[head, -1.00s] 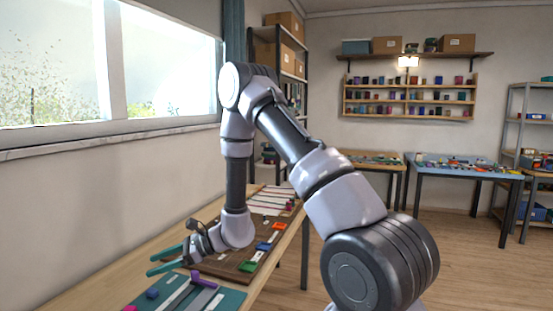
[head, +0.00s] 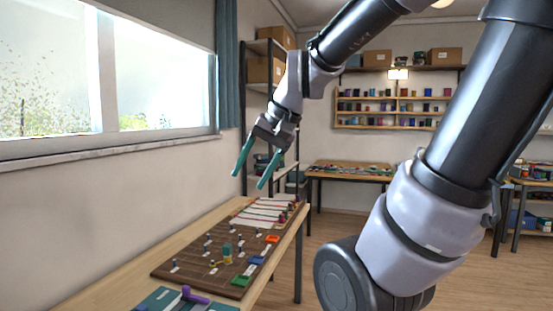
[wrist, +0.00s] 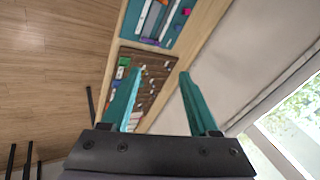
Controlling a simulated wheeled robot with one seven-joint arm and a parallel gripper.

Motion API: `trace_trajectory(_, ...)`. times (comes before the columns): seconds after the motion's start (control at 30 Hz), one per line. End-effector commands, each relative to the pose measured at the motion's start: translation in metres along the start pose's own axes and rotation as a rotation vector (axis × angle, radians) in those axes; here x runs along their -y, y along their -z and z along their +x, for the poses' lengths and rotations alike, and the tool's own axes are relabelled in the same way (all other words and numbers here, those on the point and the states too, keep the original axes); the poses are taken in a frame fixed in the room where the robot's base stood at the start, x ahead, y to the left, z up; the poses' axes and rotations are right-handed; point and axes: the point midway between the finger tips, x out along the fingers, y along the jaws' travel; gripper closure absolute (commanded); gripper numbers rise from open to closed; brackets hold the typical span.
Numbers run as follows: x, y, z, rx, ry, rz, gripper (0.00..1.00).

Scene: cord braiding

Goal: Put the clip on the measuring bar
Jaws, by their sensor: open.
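My gripper (head: 249,181) is open and empty, raised above the brown peg board, with its teal fingers pointing down. Its fingers also show in the wrist view (wrist: 161,71). A purple piece (head: 195,297) lies on the teal mat (head: 160,298) at the bottom of the head view, at the end of a bar that is mostly cut off. The wrist view shows the purple piece (wrist: 150,41) at the near end of long pale and grey bars (wrist: 160,22). I cannot tell for certain which piece is the clip or which bar is the measuring bar.
The brown board (head: 190,265) carries several pegs, a yellow-green piece (head: 227,255), and green (head: 242,281) and orange (head: 272,239) trays along its right side. White strips (head: 265,212) lie beyond. The wall and window (head: 60,75) border the table on the left.

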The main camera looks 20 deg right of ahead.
Motion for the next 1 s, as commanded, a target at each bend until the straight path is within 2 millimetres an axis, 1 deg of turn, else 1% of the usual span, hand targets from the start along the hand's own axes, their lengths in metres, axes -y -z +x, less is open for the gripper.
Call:
trace_trajectory(0.03,-0.008,0.001,-0.015,-0.068,-0.016,-0.032,0.39)
trace_trajectory(0.1,-0.018,0.003,-0.029,-0.139,-0.042,-0.069,0.39)
trace_trajectory(0.2,-0.027,0.005,-0.043,-0.209,-0.069,-0.103,0.39)
trace_trajectory(0.3,-0.032,0.006,-0.05,-0.24,-0.082,-0.117,0.39)
trace_trajectory(0.93,-0.032,0.006,-0.05,-0.243,-0.084,-0.119,0.39)
trace_trajectory(0.97,-0.032,0.006,-0.05,-0.243,-0.084,-0.119,0.5)
trace_trajectory(1.0,-0.032,0.006,-0.05,-0.243,-0.084,-0.119,0.5)
